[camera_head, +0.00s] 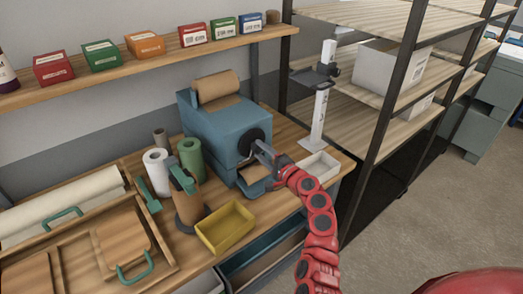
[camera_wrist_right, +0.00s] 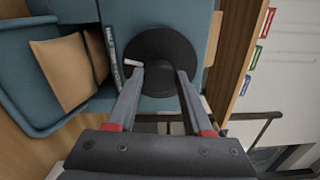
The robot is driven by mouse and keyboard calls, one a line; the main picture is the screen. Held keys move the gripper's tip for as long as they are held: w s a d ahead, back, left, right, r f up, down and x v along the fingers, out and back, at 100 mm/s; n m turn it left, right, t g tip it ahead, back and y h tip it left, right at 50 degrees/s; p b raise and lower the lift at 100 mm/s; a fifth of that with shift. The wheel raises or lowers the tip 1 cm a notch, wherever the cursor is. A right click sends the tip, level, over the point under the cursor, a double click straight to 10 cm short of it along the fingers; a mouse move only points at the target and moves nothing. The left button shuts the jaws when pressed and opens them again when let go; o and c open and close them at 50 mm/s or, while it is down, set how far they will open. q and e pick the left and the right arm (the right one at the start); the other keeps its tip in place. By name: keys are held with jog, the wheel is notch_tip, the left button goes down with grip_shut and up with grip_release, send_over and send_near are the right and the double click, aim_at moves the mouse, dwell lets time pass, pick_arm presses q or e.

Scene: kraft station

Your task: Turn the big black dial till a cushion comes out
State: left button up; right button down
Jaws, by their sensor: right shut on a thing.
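The big black dial (camera_head: 246,137) is on the front of a blue machine (camera_head: 207,122) that carries a roll of brown paper (camera_head: 216,86). In the right wrist view the round dial (camera_wrist_right: 158,48) has a pale pinkish mark near its left side. My right gripper (camera_head: 261,150) is at the dial, its two fingers (camera_wrist_right: 160,78) apart and closed on it. Brown paper shows in the outlet below the dial (camera_head: 252,173); in the wrist view it appears as folded brown pieces (camera_wrist_right: 60,75). My left gripper is out of view.
A yellow bin (camera_head: 227,228) and a white tray (camera_head: 319,166) stand on the wooden bench near the machine. A tape dispenser (camera_head: 187,207) and green and white rolls stand to its left. A metal shelf unit (camera_head: 372,140) rises at the right.

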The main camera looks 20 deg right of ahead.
jog(key=shift+m, duration=0.4)
jog(key=shift+c, duration=1.5)
grip_release()
jog(key=shift+s+d+f, duration=0.1)
jog(key=shift+s+d, duration=0.15)
jog(key=shift+s, duration=0.3)
jog(key=b+v, duration=0.5)
jog(key=v, duration=1.1)
